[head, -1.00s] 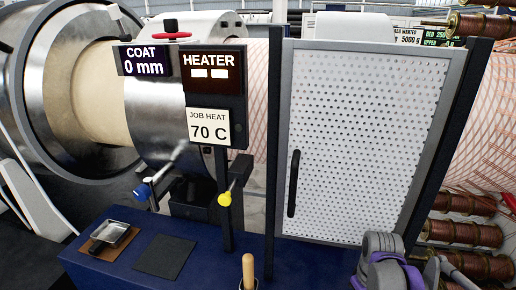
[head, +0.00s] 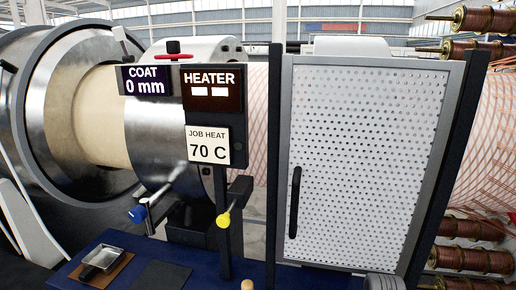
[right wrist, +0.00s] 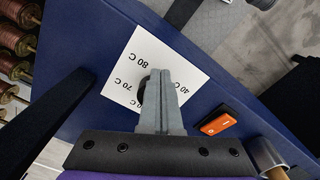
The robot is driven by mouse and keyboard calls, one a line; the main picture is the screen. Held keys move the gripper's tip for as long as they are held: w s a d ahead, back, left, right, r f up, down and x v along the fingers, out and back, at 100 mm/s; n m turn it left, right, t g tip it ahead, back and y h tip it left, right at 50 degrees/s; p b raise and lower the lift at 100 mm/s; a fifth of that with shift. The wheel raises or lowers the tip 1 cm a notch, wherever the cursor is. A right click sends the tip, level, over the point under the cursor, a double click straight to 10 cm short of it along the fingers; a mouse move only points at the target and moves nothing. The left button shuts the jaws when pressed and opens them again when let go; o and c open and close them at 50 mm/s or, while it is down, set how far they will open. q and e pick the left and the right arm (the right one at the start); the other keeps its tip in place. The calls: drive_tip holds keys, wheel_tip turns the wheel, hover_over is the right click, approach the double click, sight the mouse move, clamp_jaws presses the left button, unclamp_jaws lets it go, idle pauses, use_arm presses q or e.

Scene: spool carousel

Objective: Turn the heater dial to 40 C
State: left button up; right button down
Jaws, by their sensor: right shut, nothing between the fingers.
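In the right wrist view, a white card (right wrist: 150,60) on the blue bench top carries the marks 40 C, 70 C and 80 C. A dark round dial (right wrist: 143,92) shows partly at its middle, mostly hidden by my right gripper (right wrist: 156,75). That gripper is shut and empty, its tips over the card beside or above the dial; I cannot tell if they touch it. The dial's pointer is hidden. My left gripper is not in view.
An orange block (right wrist: 215,123) lies beside the card. A perforated door (head: 365,150) with a black handle stands right of the display. A small metal tray (head: 103,257) sits on the bench at left. Copper spools (head: 470,258) are at right.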

drive_tip(key=shift+w, duration=0.3)
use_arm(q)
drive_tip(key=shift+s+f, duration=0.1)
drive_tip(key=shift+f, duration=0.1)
use_arm(e)
drive_tip(key=shift+w+d, duration=0.1)
drive_tip(key=shift+d, duration=0.35)
idle(0.4)
drive_tip(key=shift+s+d, duration=0.1)
drive_tip(key=shift+s, duration=0.3)
drive_tip(key=shift+r, duration=0.2)
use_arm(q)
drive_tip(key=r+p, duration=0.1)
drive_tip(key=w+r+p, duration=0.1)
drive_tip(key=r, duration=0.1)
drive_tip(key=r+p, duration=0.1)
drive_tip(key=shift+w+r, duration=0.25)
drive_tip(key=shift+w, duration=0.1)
use_arm(e)
wheel_tip(320, 180, up, 6)
drive_tip(key=shift+f, duration=0.15)
